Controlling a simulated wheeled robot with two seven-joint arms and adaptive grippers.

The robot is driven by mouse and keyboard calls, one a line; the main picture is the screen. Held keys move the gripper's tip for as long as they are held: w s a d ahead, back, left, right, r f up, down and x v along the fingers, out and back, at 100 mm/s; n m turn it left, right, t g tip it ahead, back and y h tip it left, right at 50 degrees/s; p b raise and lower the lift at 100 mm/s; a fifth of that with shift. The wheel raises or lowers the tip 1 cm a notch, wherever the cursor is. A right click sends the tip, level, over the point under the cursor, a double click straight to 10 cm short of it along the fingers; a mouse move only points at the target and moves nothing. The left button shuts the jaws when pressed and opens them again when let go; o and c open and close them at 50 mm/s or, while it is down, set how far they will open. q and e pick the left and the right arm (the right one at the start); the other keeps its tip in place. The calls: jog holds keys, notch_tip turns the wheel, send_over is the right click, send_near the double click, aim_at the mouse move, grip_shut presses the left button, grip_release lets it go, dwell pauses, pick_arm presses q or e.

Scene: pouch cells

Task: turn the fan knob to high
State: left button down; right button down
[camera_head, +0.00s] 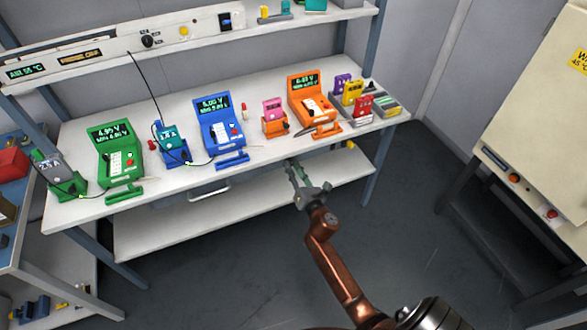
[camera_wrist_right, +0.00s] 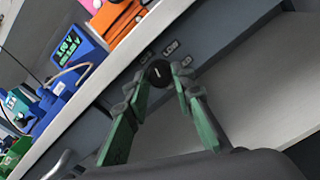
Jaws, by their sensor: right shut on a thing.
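The fan knob (camera_wrist_right: 160,73) is round and black with a short pale pointer line. It sits on the grey front face below the bench top. A LOW label (camera_wrist_right: 170,47) is above it to the right, with a smaller label on either side, too small to read surely. The pointer looks near upright in the right wrist view. My right gripper (camera_wrist_right: 157,80) is shut on the knob, one green finger on each side. In the head view my right gripper (camera_head: 297,176) is at the bench's front edge, where the knob is hidden. My left gripper is not in view.
The white bench top (camera_head: 75,205) holds a green tester (camera_head: 117,155), a blue tester (camera_head: 220,125) and an orange tester (camera_head: 310,98). A drawer handle (camera_head: 209,192) is left of my gripper. A lower shelf (camera_head: 150,235) runs beneath. A cream cabinet (camera_head: 530,130) stands right, beyond open floor.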

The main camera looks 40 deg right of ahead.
pick_arm(q)
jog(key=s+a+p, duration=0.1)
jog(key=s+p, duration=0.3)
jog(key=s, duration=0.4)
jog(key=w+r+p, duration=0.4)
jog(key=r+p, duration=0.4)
jog(key=p, duration=0.1)
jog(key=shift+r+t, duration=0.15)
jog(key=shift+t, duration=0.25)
pick_arm(e)
jog(key=shift+f+m, duration=0.2)
jog(key=shift+m, duration=15.9)
